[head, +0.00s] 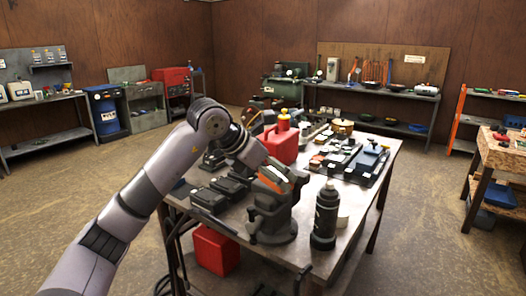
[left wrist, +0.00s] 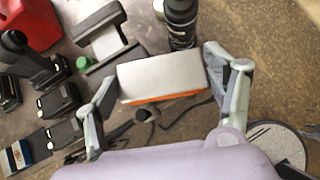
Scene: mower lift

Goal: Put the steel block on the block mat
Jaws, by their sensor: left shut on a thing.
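My left gripper (left wrist: 164,74) is shut on a pale grey block, the steel block (left wrist: 160,76), with one finger at each end. The block has an orange lower edge in the left wrist view. In the head view my left arm reaches over the workbench, and the left gripper (head: 272,180) is above or in front of a dark vise (head: 270,218). I cannot tell whether the block touches the vise. I cannot make out the block mat in either view. My right gripper is out of view.
On the workbench (head: 345,205), a black bottle (head: 326,216) stands right of the vise. A red can (head: 281,145) stands behind the arm, black battery-like units (head: 222,188) lie left, and small parts crowd the far end. Another red can (head: 214,250) sits below.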

